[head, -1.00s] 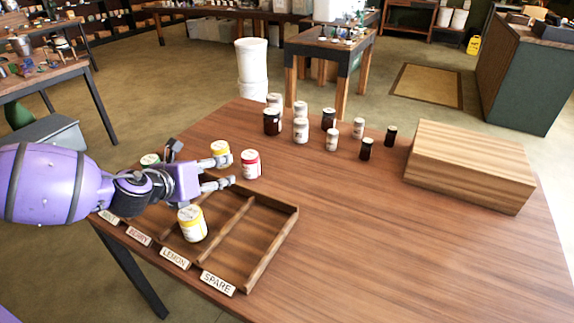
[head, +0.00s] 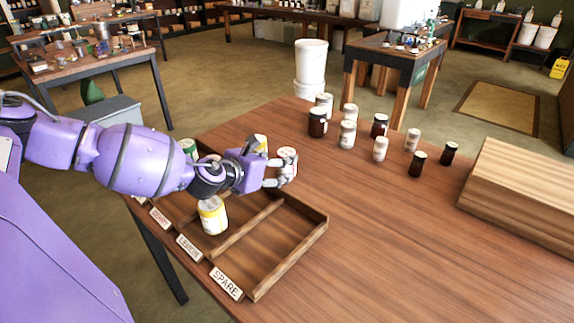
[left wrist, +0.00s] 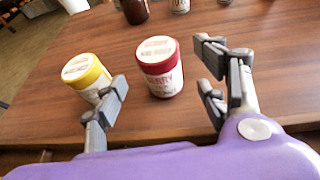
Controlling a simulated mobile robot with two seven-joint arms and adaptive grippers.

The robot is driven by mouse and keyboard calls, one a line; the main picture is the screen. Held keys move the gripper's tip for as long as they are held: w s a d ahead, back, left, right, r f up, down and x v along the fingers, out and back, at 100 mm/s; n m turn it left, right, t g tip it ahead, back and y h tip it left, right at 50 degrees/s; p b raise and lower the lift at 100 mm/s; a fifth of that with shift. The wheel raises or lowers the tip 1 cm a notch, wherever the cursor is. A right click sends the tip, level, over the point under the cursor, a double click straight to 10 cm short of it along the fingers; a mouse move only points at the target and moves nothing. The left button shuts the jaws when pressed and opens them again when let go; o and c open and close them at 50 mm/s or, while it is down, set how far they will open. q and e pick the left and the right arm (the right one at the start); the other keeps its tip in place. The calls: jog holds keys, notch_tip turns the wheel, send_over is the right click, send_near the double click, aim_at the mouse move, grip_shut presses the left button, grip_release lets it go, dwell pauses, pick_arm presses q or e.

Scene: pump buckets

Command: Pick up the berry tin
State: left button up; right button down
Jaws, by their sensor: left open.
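The berry tin (left wrist: 160,68) is red with a white lid and label. It stands upright on the table in the left wrist view, between the spread fingers of my left gripper (left wrist: 165,80), slightly beyond their tips. In the head view the berry tin (head: 288,160) is partly covered by the fingers of my left gripper (head: 279,172), which is open and holds nothing. I cannot tell whether a finger touches it. My right gripper is out of view.
A yellow tin (left wrist: 86,76) stands just left of the berry tin. Another yellow tin (head: 212,216) stands in the labelled wooden tray (head: 290,262). A green tin (head: 188,148) is behind my arm. Several jars and a wooden block (head: 520,195) are farther right.

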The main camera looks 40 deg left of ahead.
aim_at(283, 152)
pick_arm(q)
jog(key=x, duration=0.6)
jog(key=c, duration=1.3)
